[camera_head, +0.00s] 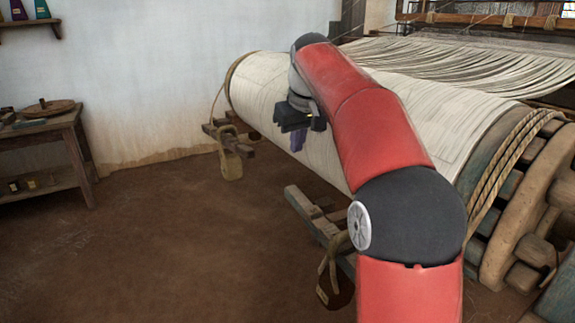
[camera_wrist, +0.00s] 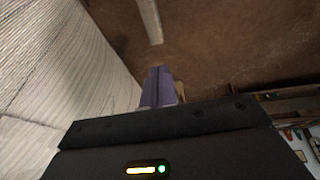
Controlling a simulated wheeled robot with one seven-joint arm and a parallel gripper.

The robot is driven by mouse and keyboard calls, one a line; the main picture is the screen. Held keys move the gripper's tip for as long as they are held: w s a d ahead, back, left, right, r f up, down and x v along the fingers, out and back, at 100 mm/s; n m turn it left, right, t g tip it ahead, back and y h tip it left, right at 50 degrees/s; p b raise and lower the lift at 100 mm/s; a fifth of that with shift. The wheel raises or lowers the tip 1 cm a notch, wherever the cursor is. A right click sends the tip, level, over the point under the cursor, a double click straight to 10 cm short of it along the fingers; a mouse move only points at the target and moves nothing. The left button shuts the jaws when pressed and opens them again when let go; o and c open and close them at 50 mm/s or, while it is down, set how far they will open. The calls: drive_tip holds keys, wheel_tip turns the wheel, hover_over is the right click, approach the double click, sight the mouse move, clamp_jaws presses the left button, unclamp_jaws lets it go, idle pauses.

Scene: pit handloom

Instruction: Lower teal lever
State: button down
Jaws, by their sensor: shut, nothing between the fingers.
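I cannot pick out a teal lever for certain in either view. Faded blue-green paint shows on the wooden end wheel (camera_head: 530,205) of the big cloth roller. A blue-grey piece (camera_head: 558,300) is cut off at the lower right corner. My gripper (camera_head: 268,150) hangs fingers down beside the left side of the roller (camera_head: 300,110), above the floor. Its purple fingers (camera_wrist: 157,88) are together with nothing between them. They look apart from the roller cloth in the wrist view (camera_wrist: 45,70). My arm hides part of the roller.
A wooden bar with a rope (camera_head: 315,220) sticks out low beside the roller. Another bar with a hanging weight (camera_head: 231,165) is farther back. A wooden table (camera_head: 45,135) stands at the left wall. The brown floor (camera_head: 170,240) between is clear. Stretched threads (camera_head: 465,60) run behind.

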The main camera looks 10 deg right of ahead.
sight(292, 190)
drive_tip(key=x, duration=0.4)
drive_tip(key=b+x, duration=0.1)
drive_tip(key=x, duration=0.4)
drive_tip(key=b+x, duration=0.1)
drive_tip(key=x, duration=0.3)
drive_tip(key=shift+s+d+f, duration=0.25)
drive_tip(key=shift+d+f, duration=0.1)
drive_tip(key=shift+f, duration=0.05)
